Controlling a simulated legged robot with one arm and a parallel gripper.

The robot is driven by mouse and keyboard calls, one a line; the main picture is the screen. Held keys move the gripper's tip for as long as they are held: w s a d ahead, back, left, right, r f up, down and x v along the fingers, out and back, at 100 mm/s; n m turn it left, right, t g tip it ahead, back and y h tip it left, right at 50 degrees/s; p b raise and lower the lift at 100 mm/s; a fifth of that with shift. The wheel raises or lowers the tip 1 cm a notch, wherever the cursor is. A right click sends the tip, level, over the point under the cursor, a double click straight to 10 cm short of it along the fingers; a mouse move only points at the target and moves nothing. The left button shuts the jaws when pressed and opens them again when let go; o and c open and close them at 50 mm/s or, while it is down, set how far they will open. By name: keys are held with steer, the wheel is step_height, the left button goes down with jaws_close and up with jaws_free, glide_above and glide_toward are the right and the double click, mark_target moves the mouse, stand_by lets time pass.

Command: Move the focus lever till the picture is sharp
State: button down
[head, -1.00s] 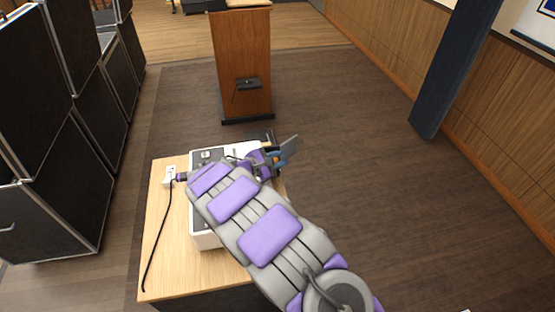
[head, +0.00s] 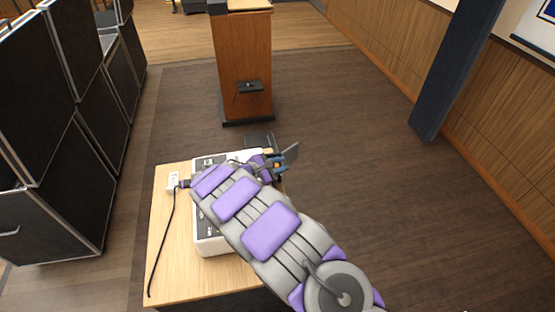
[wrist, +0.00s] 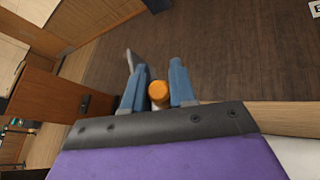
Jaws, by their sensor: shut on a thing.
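The white projector-like box (head: 212,246) with a dark top panel sits on a small wooden table, largely hidden by my arm. My gripper (head: 283,161) is at the far right corner of the box. In the wrist view, the blue fingers of my gripper (wrist: 160,82) stand on both sides of a round orange knob (wrist: 158,92), which I take to be the focus lever's end. A bit of orange (head: 277,165) also shows between the fingers in the head view. Only a corner of a screen with a blue picture (head: 547,10) shows at the upper right; its sharpness cannot be told.
A wooden lectern (head: 245,65) stands behind. Black cases (head: 75,170) stand at the left, a dark pillar (head: 445,75) at the right. The floor right of the table is clear.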

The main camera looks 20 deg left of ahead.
steer(key=shift+w+a+r+p, duration=0.15)
steer(key=shift+w+r+p, duration=0.25)
steer(key=shift+p, duration=0.65)
steer(key=shift+w+a+n+g+p, duration=0.15)
steer(key=shift+w+n+g+p, duration=0.2)
steer(key=shift+p, duration=0.65)
steer(key=shift+s+f, duration=0.1)
steer(key=c, duration=1)
jaws_free()
steer(key=shift+s, duration=0.1)
steer(key=shift+s+a, duration=0.3)
steer(key=p+v, duration=0.2)
steer(key=v, duration=1.4)
steer(key=shift+r, duration=0.25)
steer(key=shift+a, duration=0.15)
